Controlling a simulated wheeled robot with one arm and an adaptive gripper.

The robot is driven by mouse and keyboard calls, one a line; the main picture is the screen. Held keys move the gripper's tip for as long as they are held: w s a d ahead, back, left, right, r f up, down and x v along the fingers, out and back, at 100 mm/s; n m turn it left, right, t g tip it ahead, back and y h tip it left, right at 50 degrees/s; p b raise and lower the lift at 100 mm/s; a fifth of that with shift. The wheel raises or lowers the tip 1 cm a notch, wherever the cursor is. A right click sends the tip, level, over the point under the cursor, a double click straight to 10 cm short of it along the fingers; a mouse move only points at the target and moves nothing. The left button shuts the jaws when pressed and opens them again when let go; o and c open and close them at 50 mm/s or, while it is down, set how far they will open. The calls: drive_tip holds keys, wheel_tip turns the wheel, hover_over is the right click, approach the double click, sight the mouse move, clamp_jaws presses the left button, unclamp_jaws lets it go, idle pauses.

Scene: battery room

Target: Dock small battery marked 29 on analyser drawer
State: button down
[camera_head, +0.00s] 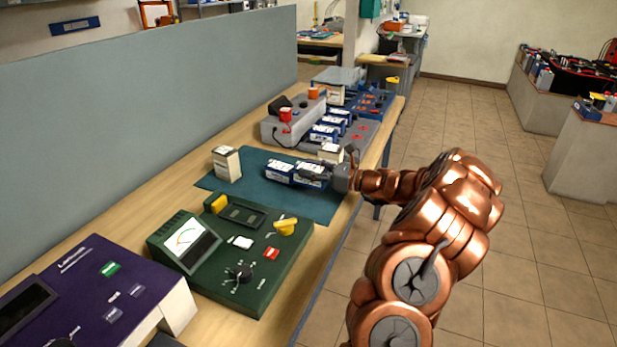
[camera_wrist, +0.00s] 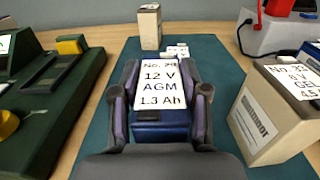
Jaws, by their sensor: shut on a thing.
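My gripper (camera_wrist: 159,108) is shut on a small blue battery (camera_wrist: 158,92) with a white top label reading 12 V AGM 1.3 Ah. The green analyser (camera_head: 262,285) has a dark recessed bay (camera_head: 241,215) between yellow parts; the bay also shows in the wrist view (camera_wrist: 52,82).
A cream battery (camera_head: 227,165) stands on the teal mat (camera_head: 315,207); another (camera_wrist: 268,128) stands close right of my gripper. Behind are a grey charger (camera_head: 284,131) and several blue batteries (camera_head: 324,133). A purple device (camera_head: 100,285) is at the near left. Bare mat lies towards the analyser.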

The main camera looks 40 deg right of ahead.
drive_tip(key=shift+w, duration=0.4)
drive_tip(key=shift+w+f, duration=0.15)
drive_tip(key=shift+f, duration=0.15)
drive_tip(key=shift+f+p, duration=0.35)
drive_tip(key=shift+f, duration=1.1)
drive_tip(key=shift+f, duration=0.1)
drive_tip(key=c, duration=0.6)
unclamp_jaws()
